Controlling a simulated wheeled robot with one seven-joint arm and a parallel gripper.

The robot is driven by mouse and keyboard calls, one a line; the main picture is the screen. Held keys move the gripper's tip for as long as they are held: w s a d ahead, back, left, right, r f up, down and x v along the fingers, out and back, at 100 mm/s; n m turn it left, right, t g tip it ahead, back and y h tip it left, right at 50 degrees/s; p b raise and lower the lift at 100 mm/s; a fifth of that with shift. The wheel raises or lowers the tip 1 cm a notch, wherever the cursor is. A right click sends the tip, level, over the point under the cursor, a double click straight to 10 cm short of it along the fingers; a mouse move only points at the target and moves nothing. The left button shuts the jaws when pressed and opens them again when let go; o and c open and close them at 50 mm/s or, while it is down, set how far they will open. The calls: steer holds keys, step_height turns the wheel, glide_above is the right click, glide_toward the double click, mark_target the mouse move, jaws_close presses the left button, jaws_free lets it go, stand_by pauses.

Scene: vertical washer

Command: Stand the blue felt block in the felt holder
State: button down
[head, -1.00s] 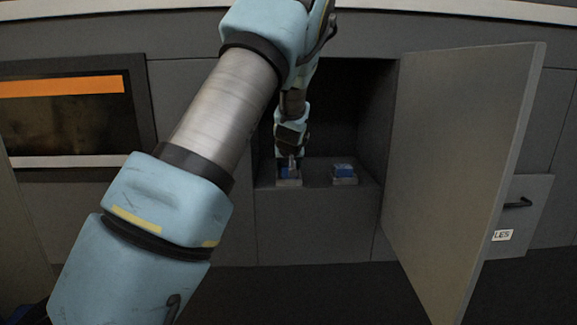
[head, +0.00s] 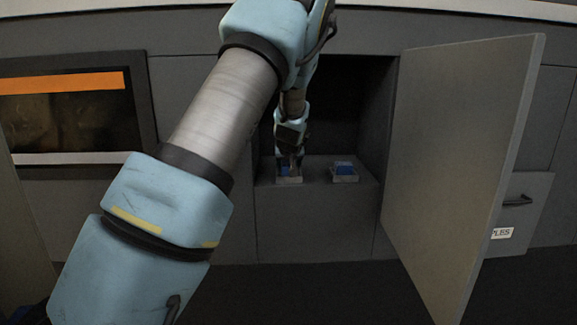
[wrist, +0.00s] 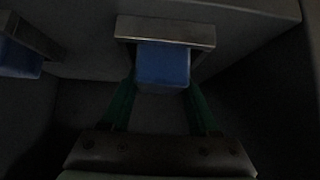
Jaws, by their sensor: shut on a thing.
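A blue felt block (wrist: 163,66) is between the two green fingers of my gripper (wrist: 161,90), which is shut on it. A pale grey holder (wrist: 165,31) is right at the block's far end in the wrist view. In the head view my gripper (head: 289,161) reaches into the open cabinet, with the block (head: 285,170) just below it at the left holder (head: 289,181). The fingers partly hide the block there. I cannot tell how far the block sits in the holder.
A second blue block (head: 344,168) sits in another grey holder (head: 344,179) to the right; it also shows in the wrist view (wrist: 20,58). The cabinet's walls are close around my gripper. An open door (head: 463,165) stands at the right, before a labelled drawer (head: 518,215).

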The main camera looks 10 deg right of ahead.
steer(key=shift+s+a+f, duration=0.1)
steer(key=shift+s+f, duration=0.1)
steer(key=shift+f, duration=0.35)
steer(key=shift+s+f, duration=0.2)
steer(key=shift+f, duration=0.3)
steer(key=shift+c, duration=0.3)
jaws_free()
steer(key=w+r+b+v, duration=0.1)
steer(key=b+v, duration=0.2)
steer(key=v, duration=0.8)
steer(key=s+a+f+g, duration=0.2)
steer(key=s+a+f, duration=0.1)
steer(key=s+a, duration=0.2)
steer(key=s+a+f+n+g+y, duration=0.1)
steer(key=s+a+f, duration=0.3)
steer(key=a, duration=0.5)
steer(key=s+a+f+g, duration=0.2)
steer(key=s+a+f, duration=0.2)
steer(key=s+a, duration=0.3)
steer(key=shift+s+g, duration=0.4)
steer(key=shift+s, duration=0.1)
steer(key=shift+g+y, duration=0.3)
steer(key=shift+g, duration=0.6)
steer(key=s+a, duration=0.1)
steer(key=s, duration=0.2)
steer(key=s+a+f, duration=0.1)
steer(key=s, duration=0.2)
steer(key=s+a, duration=0.2)
steer(key=shift+s+f, duration=0.35)
steer(key=shift+s, duration=0.05)
